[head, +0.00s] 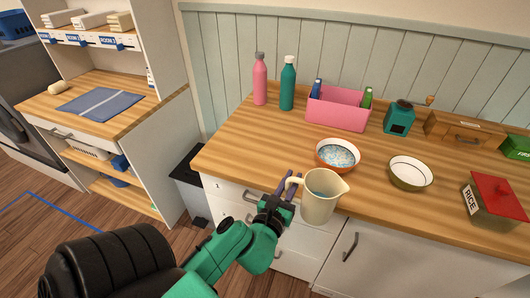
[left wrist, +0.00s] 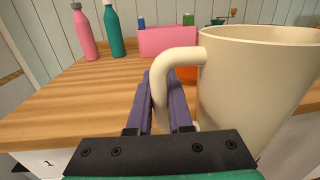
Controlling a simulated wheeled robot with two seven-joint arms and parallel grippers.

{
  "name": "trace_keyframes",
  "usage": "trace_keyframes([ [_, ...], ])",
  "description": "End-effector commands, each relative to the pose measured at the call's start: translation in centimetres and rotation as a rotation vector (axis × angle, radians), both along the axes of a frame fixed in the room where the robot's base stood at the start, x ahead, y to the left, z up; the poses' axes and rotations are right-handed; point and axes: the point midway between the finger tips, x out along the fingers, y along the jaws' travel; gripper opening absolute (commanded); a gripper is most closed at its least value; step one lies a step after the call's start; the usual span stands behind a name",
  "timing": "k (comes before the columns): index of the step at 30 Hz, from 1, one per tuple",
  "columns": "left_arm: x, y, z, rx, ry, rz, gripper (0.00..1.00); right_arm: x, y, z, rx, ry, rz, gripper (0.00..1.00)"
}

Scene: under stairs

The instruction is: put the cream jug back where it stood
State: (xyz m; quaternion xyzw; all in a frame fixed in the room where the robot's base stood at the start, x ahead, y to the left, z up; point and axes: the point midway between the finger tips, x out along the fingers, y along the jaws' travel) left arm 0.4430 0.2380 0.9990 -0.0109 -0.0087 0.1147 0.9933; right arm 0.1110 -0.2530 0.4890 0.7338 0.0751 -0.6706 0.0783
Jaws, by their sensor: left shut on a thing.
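The cream jug (head: 320,204) is upright at the front edge of the wooden counter (head: 240,150), overlapping that edge in the head view. My left gripper (head: 287,186) is shut on the jug's handle. In the left wrist view the jug (left wrist: 255,85) fills the right side, and its handle passes between the purple fingers of my left gripper (left wrist: 170,100). The jug's base is hidden in the left wrist view; I cannot tell whether it touches the counter. My right gripper is not in view.
Behind the jug are an orange-rimmed bowl (head: 337,155) with bluish contents and a white-lined bowl (head: 409,174). A pink bin (head: 337,108), pink bottle (head: 260,80) and teal bottle (head: 287,84) stand farther back. A red-lidded rice box (head: 494,203) is at right. The counter's left front is clear.

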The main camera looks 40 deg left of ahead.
Motion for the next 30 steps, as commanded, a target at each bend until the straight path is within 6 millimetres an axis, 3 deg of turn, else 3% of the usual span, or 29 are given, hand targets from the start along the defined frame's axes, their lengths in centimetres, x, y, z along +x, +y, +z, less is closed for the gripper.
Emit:
trace_keyframes([
  [6,5.4,6.6,3.3,-0.010,-0.014,0.234,0.00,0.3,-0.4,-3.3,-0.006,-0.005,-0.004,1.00],
  [12,8.4,13.5,8.4,-0.010,-0.011,0.474,0.00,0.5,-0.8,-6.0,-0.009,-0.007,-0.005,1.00],
  [18,8.4,19.6,13.9,-0.006,-0.008,0.665,0.00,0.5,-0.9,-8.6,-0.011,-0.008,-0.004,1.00],
  [22,7.4,22.0,16.5,-0.006,-0.004,0.730,0.00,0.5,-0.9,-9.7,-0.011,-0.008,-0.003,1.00],
  [26,6.9,23.0,17.4,-0.005,0.003,0.751,0.00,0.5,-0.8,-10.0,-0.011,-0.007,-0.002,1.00],
  [30,6.9,23.0,14.4,-0.002,0.012,0.751,0.00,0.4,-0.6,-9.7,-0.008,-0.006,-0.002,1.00],
])
